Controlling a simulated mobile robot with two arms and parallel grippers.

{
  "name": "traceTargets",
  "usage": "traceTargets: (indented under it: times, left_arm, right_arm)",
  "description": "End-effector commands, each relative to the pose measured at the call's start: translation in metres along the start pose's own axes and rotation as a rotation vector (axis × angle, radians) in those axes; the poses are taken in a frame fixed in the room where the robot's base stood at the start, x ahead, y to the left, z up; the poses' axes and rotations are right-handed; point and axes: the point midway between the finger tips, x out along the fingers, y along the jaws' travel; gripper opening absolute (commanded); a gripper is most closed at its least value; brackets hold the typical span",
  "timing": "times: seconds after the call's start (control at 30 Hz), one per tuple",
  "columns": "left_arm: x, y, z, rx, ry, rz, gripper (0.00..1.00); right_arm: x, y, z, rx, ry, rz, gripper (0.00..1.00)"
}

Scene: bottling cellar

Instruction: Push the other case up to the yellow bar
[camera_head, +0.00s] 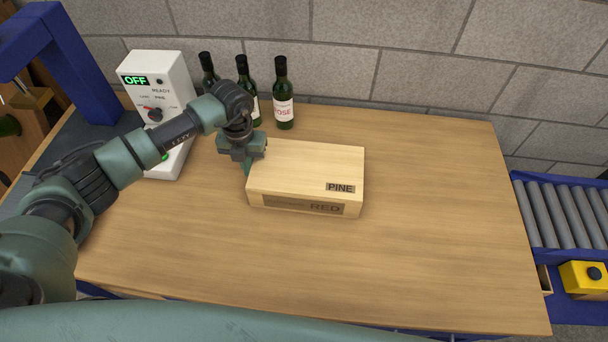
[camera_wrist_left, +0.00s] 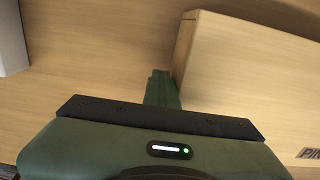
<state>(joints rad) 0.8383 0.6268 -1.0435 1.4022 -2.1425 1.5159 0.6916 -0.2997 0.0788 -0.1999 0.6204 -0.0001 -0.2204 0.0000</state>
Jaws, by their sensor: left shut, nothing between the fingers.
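A pale wooden case (camera_head: 305,168) lies on the wooden table in the head view. Its top is marked PINE and its front side carries a dark label reading RED. My left gripper (camera_head: 247,170) is shut and empty at the case's left end, fingers pointing down. In the left wrist view the shut fingers (camera_wrist_left: 161,88) are right beside the edge of the case (camera_wrist_left: 235,75); I cannot tell whether they touch it. No yellow bar and no second case show in these views. My right gripper is not in view.
A white control box (camera_head: 158,80) with a lit OFF display stands behind my left arm. Several green bottles (camera_head: 283,95) stand along the back near the block wall. A roller conveyor (camera_head: 560,215) and a yellow button box (camera_head: 583,276) are at the right. The table (camera_head: 430,200) right of the case is clear.

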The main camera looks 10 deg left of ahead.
Motion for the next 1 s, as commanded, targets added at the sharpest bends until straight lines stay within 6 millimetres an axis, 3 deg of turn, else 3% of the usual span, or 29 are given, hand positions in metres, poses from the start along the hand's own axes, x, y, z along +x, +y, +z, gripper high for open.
traceTargets:
  times: [0.5, 1.0]
  left_arm:
    - [0.000, -0.036, 0.000, 0.003, -0.002, -0.005, 0.00]
    - [0.000, -0.033, 0.000, 0.002, -0.001, -0.004, 0.00]
  right_arm:
    - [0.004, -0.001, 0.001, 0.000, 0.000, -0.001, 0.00]
    - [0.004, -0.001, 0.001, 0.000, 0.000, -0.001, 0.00]
